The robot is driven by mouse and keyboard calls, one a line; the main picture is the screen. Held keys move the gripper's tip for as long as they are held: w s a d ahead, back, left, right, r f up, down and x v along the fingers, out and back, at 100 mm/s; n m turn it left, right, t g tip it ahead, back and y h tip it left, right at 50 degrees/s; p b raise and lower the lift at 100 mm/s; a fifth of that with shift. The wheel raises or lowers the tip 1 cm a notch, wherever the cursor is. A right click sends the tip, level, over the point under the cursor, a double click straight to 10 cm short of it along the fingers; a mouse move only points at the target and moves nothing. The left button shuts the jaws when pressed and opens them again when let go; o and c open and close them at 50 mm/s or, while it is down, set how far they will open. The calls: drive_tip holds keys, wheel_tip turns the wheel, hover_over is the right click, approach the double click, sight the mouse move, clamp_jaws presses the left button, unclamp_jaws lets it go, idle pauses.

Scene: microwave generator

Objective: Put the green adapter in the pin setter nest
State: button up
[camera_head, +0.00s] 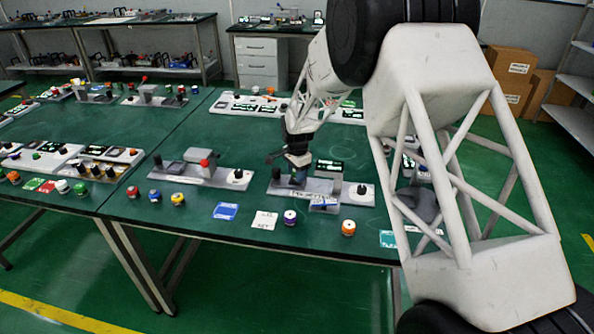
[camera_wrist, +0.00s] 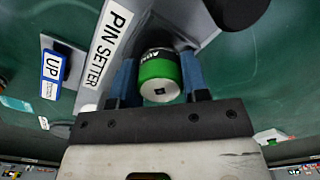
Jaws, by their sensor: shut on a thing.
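The pin setter (camera_wrist: 152,22) is a grey fixture with a white "PIN SETTER" label, close by the adapter. In the head view the pin setter (camera_head: 335,191) stands near the table's front, with my gripper (camera_head: 298,174) low over its left part. The nest is hidden, and I cannot tell whether the adapter touches it.
A similar grey fixture (camera_head: 215,178) with a red knob stands to the left. A blue card (camera_head: 225,211), a white card (camera_head: 264,219), a white-and-purple knob (camera_head: 290,217) and an orange knob (camera_head: 348,228) lie along the front edge. A block labelled "UP" (camera_wrist: 54,72) shows in the wrist view.

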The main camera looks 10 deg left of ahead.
drive_tip(key=shift+f, duration=0.6)
idle(0.7)
drive_tip(key=o, duration=1.1)
drive_tip(key=shift+r, duration=0.15)
drive_tip(key=shift+r, duration=3.75)
drive_tip(key=shift+d+r, duration=0.1)
